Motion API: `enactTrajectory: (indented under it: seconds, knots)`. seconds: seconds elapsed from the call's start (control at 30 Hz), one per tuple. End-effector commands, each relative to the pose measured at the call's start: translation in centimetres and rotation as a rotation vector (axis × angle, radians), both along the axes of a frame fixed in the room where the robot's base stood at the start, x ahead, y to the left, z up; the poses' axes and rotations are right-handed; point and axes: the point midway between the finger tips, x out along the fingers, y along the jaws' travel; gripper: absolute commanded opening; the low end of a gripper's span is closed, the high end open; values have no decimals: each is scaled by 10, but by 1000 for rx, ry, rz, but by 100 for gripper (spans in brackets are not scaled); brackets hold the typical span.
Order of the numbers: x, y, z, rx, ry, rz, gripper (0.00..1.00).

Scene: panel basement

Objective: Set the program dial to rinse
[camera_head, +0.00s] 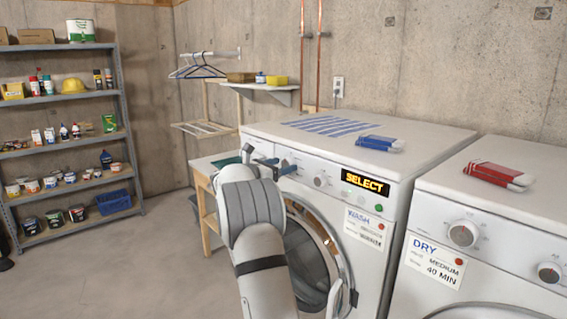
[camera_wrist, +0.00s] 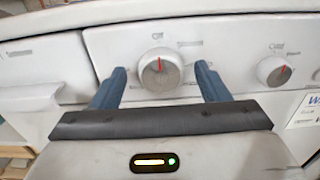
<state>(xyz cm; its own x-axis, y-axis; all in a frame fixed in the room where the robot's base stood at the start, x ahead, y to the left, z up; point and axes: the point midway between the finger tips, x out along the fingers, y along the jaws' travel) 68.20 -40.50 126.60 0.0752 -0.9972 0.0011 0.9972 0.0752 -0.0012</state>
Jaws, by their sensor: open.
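The washer (camera_head: 345,137) stands in front of me, its display (camera_head: 365,184) lit with "SELECT". In the wrist view, a round grey dial (camera_wrist: 161,72) with a red pointer line stands between the two blue fingers of my gripper (camera_wrist: 160,82). Its pointer points nearly straight up; the labels around it are too small to read. The fingers are spread, with a gap on both sides of the dial. In the head view my gripper (camera_head: 276,168) is at the left of the front panel and hides this dial. A second dial (camera_wrist: 277,71) sits to the right, also in the head view (camera_head: 320,180).
Below the display are a small pale button and a green one (camera_head: 378,208). The dryer (camera_head: 490,220) stands close on the right.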

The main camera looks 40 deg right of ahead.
Motion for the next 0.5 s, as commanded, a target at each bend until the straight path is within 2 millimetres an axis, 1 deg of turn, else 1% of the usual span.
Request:
enactTrajectory:
  seconds: [0.1,0.33,0.5]
  knots:
    - [1,-5,0,0,0,1,69]
    - [1,-6,-1,1,-1,2,69]
    - [1,-5,0,1,-1,2,56]
